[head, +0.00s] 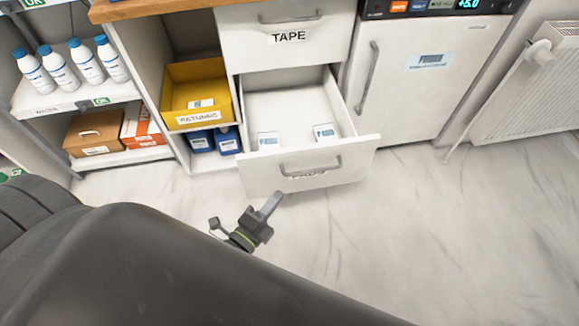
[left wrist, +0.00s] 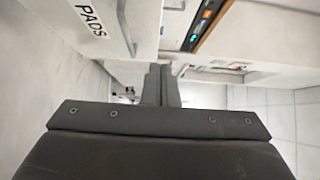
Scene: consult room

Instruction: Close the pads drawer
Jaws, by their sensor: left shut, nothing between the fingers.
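The pads drawer (head: 318,178) is pulled well out below the tape drawer (head: 290,38) in the head view. Two small white-and-blue packs (head: 325,132) lie inside it. Its front carries a grey bar handle, which partly covers the label. In the left wrist view the drawer front (left wrist: 98,22) with the PADS label stands at the upper left. My left gripper (head: 271,203) is shut and empty, just in front of the drawer front in the head view. Its closed fingers also show in the left wrist view (left wrist: 161,84). I cannot tell if they touch the drawer. My right gripper is not in view.
A shelf with a yellow returns bin (head: 198,95) and blue bottles stands left of the drawer. A white fridge (head: 420,80) stands to its right, then a radiator (head: 530,80). The marble floor (head: 470,220) in front is clear.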

